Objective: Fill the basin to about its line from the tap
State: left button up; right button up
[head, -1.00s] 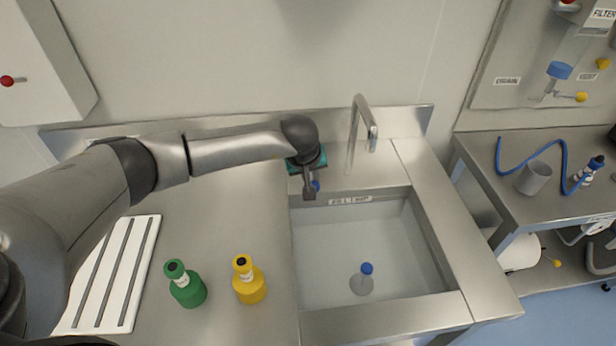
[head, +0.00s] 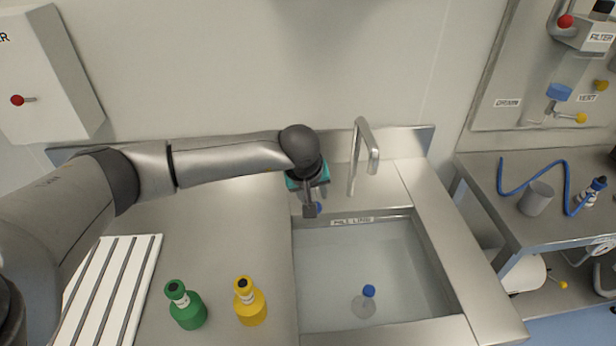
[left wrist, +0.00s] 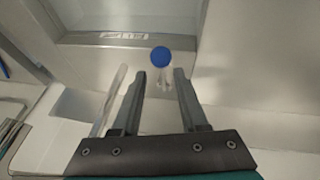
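The steel basin (head: 428,262) is set in the counter, with a "FILL LINE" label (head: 352,220) at its back wall. The inside looks pale and smooth; I cannot tell the exact water level. The curved tap (head: 366,140) stands behind it. A blue knob (head: 318,208) sits left of the tap, beside my left gripper (head: 309,211). In the left wrist view the left gripper (left wrist: 160,73) is open and empty, with the blue knob (left wrist: 161,57) at the gap between its fingertips. I cannot tell whether they touch. My right gripper is not in view.
Green (head: 187,308) and yellow (head: 250,305) bottles and a white slotted rack (head: 112,285) are on the left counter. A side bench with a grey cup (head: 537,198) and blue hose (head: 530,170) stands right.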

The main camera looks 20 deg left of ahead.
pick_arm(q)
jog(key=v, duration=1)
jog(key=shift+s, duration=0.2)
jog(key=shift+d, duration=0.1)
